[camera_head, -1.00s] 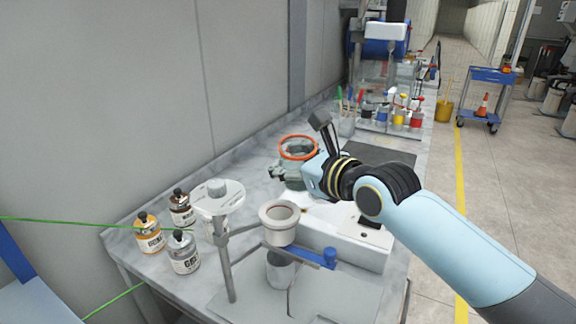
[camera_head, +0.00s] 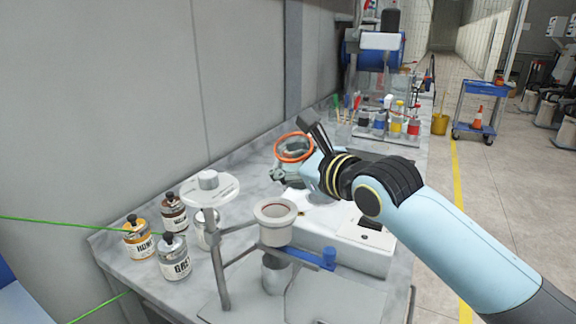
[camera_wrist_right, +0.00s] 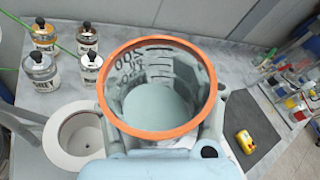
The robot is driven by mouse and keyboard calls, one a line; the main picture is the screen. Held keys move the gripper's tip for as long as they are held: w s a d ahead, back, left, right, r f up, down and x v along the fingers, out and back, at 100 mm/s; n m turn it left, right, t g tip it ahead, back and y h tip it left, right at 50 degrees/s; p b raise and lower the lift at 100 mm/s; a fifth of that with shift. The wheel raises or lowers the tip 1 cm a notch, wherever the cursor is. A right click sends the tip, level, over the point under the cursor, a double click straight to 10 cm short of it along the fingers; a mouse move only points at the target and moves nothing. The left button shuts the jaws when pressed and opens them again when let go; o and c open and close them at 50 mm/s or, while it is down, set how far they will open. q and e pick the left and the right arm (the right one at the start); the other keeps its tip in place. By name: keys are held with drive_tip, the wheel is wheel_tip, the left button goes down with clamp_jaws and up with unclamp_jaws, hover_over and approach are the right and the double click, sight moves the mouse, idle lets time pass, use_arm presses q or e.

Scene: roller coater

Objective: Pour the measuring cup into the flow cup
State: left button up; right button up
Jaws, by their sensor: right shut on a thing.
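The clear measuring cup with an orange rim (camera_head: 294,147) is held above the table in my right gripper (camera_head: 290,174). In the right wrist view the measuring cup (camera_wrist_right: 161,46) has dark volume marks and pale grey-green liquid (camera_wrist_right: 158,108) inside. The right gripper (camera_wrist_right: 160,140) is shut around it, with a finger on each side. The flow cup (camera_head: 276,209) is a whitish cup with a wide rim, held on a stand below and left of the measuring cup. In the right wrist view the flow cup (camera_wrist_right: 88,134) is empty inside, with a small hole. My left gripper is out of view.
Several labelled bottles (camera_head: 174,259) stand left of the stand's post (camera_head: 219,262) and its round white top (camera_head: 209,190). A small beaker (camera_head: 276,273) is below the flow cup. A yellow device (camera_wrist_right: 244,142) lies on a dark mat (camera_wrist_right: 250,115).

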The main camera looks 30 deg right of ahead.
drive_tip(key=shift+d+f+n+b, duration=0.1)
drive_tip(key=shift+f+n+b, duration=0.15)
drive_tip(key=shift+b, duration=0.35)
drive_tip(key=shift+w+d+f+n+t+h+b, duration=0.15)
drive_tip(key=shift+n+t+h+b, duration=0.15)
drive_tip(key=shift+n+b, duration=1.25)
drive_tip(key=shift+s+d+r+n+t+h+b, duration=0.2)
drive_tip(key=shift+n+b, duration=0.5)
drive_tip(key=shift+b, duration=1.5)
drive_tip(key=shift+a, duration=0.1)
drive_tip(key=shift+r+n, duration=0.1)
drive_tip(key=shift+n, duration=0.2)
drive_tip(key=shift+n, duration=0.4)
drive_tip(key=shift+a+r+n+t+h+p, duration=0.15)
drive_tip(key=shift+r+n+t+h+p, duration=0.2)
drive_tip(key=shift+r+n+p, duration=0.5)
drive_tip(key=shift+a+n+p, duration=0.1)
drive_tip(key=shift+n+p, duration=0.35)
drive_tip(key=shift+n, duration=0.2)
drive_tip(key=shift+r+n+t, duration=0.2)
drive_tip(key=shift+n+t, duration=0.05)
drive_tip(key=shift+n, duration=0.05)
drive_tip(key=shift+a+r+n+p, duration=0.3)
drive_tip(key=shift+n+p, duration=0.15)
drive_tip(key=shift+n, duration=0.35)
